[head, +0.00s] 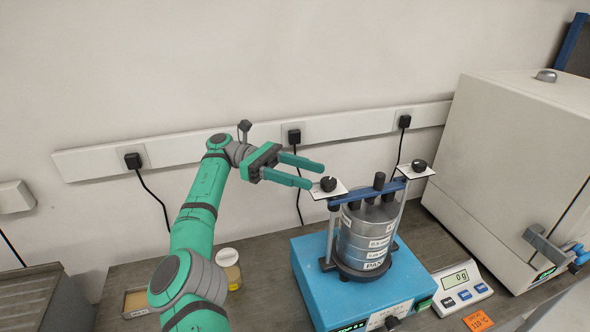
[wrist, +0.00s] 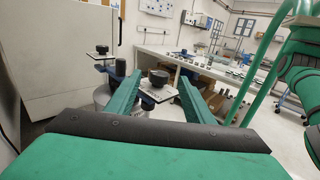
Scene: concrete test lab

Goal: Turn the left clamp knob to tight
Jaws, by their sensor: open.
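The left clamp knob (head: 328,184) is a black round knob over a small white plate at the left end of the blue crossbar (head: 366,190). It also shows in the wrist view (wrist: 158,78), between the fingers and beyond them. My gripper (head: 318,176) is open and empty, its two green fingers pointing right, with the tips close to the left knob. I cannot tell whether they touch it. The right clamp knob (head: 419,165) sits over its own white plate. Below the bar, the metal sieve stack (head: 362,240) stands on the blue shaker (head: 318,285).
A balance (head: 461,288) reading 0 g and an orange label (head: 478,321) lie right of the shaker. A large pale oven (head: 510,170) stands at the right. A jar (head: 229,266) and a shallow box (head: 136,302) are at the left. Wall sockets with cables run behind.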

